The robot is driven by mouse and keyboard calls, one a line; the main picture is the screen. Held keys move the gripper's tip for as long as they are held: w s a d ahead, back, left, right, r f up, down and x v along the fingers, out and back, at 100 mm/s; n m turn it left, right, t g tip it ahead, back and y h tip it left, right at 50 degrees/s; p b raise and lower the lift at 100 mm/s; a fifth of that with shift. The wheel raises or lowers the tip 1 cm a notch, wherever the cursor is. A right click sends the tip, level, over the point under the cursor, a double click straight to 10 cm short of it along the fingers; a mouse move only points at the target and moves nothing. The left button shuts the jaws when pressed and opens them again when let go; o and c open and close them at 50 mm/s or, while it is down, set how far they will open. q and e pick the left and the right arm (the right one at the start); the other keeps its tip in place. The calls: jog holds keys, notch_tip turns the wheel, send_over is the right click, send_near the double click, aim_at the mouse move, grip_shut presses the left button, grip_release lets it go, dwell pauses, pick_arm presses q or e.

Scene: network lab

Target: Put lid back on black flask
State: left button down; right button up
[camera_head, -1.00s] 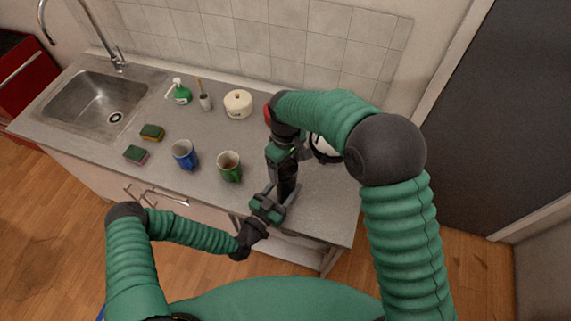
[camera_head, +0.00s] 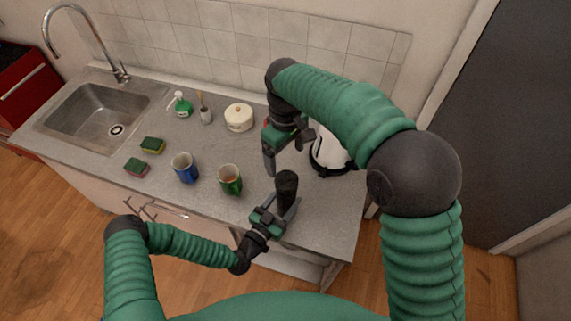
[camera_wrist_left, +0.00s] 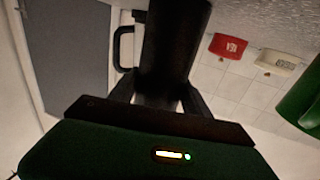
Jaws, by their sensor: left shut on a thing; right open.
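The black flask (camera_head: 287,190) stands upright in the fingers of my left gripper (camera_head: 280,209), near the front edge of the counter. In the left wrist view the flask (camera_wrist_left: 174,45) sits between the fingers, and its top is cut off by the frame. Its top looks dark and rounded in the head view; I cannot tell whether the lid is on it. I see no separate lid. My right gripper (camera_head: 289,150) is open, with its fingers apart, behind and above the flask and clear of it. No object shows between its fingers.
A white kettle (camera_head: 327,152) stands right of my right gripper. Green (camera_head: 230,180) and blue (camera_head: 185,168) mugs stand left of the flask. A red item (camera_wrist_left: 228,45) lies behind.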

pick_arm(q)
jog(key=shift+c, duration=2.1)
grip_release()
pick_arm(e)
jog(key=shift+r, duration=0.25)
pick_arm(q)
jog(key=shift+s+a+f, duration=0.1)
jog(key=shift+s+a, duration=0.15)
jog(key=shift+s, duration=0.05)
pick_arm(e)
jog(key=b, duration=0.5)
send_over(286, 179)
notch_tip(286, 179, down, 5)
jog(key=shift+a, duration=0.1)
pick_arm(q)
jog(key=v, duration=1.6)
